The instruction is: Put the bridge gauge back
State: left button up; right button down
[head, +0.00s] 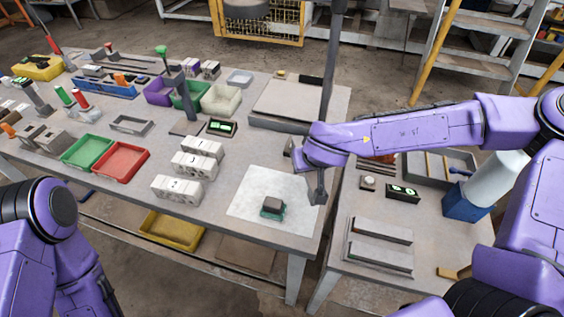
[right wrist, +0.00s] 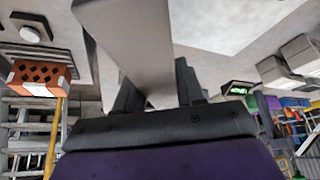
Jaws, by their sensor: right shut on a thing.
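My right gripper (head: 318,198) hangs over the right edge of the long table, just right of the white sheet. In the right wrist view its dark fingers (right wrist: 158,92) are shut on a plain light-grey bar (right wrist: 130,45), which I take to be the bridge gauge. The bar runs up out of that picture, so its full shape is hidden. In the head view the gripper and arm hide most of it. A small dark brown block on a green base (head: 272,207) sits on the white sheet (head: 250,185), apart from the gripper. My left gripper is out of view.
The right side table carries long grey bars (head: 381,231), a lit display (head: 402,193), a round-topped device (head: 368,182) and a blue-based white bottle (head: 470,205). Red holed brick (right wrist: 40,75) shows in the right wrist view. Grey-white blocks (head: 177,189) and red bin (head: 120,163) stand left.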

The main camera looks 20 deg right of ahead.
jog(key=shift+w+r+m+h, duration=0.3)
jog(key=shift+m+h, duration=0.2)
jog(key=shift+m, duration=0.4)
jog(key=shift+s+a+r+m+h, duration=0.15)
jog(key=shift+m+h, duration=0.15)
jog(key=shift+m, duration=0.25)
jog(key=shift+a+r+m+h, duration=0.1)
jog(key=shift+m+h, duration=0.2)
jog(key=shift+m, duration=0.25)
jog(key=s+a+r+m+g+h+p, duration=0.1)
jog(key=s+a+r+m+g, duration=0.4)
jog(key=m, duration=0.5)
jog(key=s+a+r+m+g+h, duration=0.15)
jog(key=s+a+m+g, duration=0.25)
jog(key=a+m, duration=0.45)
jog(key=shift+m, duration=0.75)
jog(key=w+d+f+p, duration=0.2)
jog(key=w+d+f, duration=0.1)
jog(key=w+d+f+p, duration=0.2)
jog(key=w+d+f, duration=0.1)
jog(key=w, duration=0.1)
jog(key=w+d+f+p, duration=0.1)
jog(key=w+d+f, duration=0.2)
jog(key=w, duration=0.1)
jog(key=shift+p, duration=0.4)
notch_tip(320, 180, down, 3)
jog(key=shift+w+f, duration=0.1)
jog(key=c, duration=0.7)
grip_release()
